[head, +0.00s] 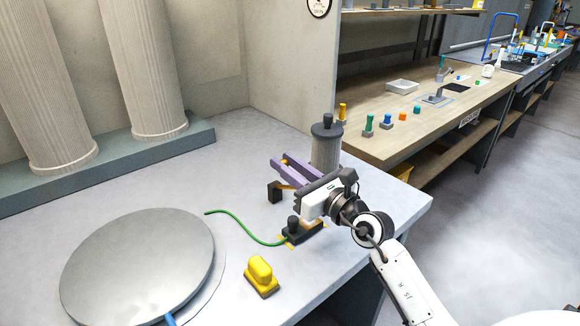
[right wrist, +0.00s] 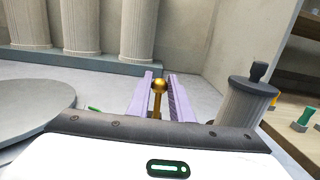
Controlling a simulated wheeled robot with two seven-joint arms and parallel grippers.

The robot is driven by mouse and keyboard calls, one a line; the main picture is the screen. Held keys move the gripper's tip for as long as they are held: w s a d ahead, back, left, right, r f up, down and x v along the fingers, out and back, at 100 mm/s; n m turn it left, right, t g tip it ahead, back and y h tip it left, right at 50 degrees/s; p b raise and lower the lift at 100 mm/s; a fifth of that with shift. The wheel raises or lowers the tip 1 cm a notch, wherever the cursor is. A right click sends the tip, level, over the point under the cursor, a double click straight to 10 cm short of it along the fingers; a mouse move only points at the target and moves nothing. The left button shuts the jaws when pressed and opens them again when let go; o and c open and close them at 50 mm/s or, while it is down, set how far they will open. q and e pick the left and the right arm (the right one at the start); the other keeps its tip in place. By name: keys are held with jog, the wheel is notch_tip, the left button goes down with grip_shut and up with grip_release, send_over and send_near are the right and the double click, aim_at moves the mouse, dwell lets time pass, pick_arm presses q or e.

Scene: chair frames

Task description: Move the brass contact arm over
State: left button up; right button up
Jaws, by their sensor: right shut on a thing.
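The brass contact arm (right wrist: 158,88) shows in the right wrist view as a rod with a round ball end, pointing away from my gripper between two purple rails (right wrist: 175,98). In the head view the purple rails (head: 297,168) stand just beyond my right gripper (head: 308,212), and the contact arm is mostly hidden. My right gripper is shut on the contact arm; its fingertips are largely hidden by its white body. A black base with a knob (head: 293,228) sits right beside the gripper, with a green cable (head: 240,228) running from it. My left gripper is not in view.
A large round metal plate (head: 138,262) lies at left, and a yellow-handled block (head: 261,276) is at the front. Columns (head: 140,70) line the back. A wooden bench (head: 400,135) is at right.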

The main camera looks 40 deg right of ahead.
jog(key=shift+w+r, duration=0.35)
jog(key=shift+w, duration=0.55)
jog(key=shift+w+a+p, duration=0.1)
jog(key=shift+w+p, duration=0.25)
jog(key=shift+w, duration=1)
jog(key=shift+w+a+f+b, duration=0.1)
jog(key=shift+w+f+b, duration=0.05)
jog(key=shift+w, duration=0.45)
jog(key=shift+w+a+f+b, duration=0.1)
jog(key=shift+w+b, duration=0.05)
jog(key=shift+w, duration=0.45)
jog(key=o, duration=0.9)
jog(key=shift+c, duration=0.2)
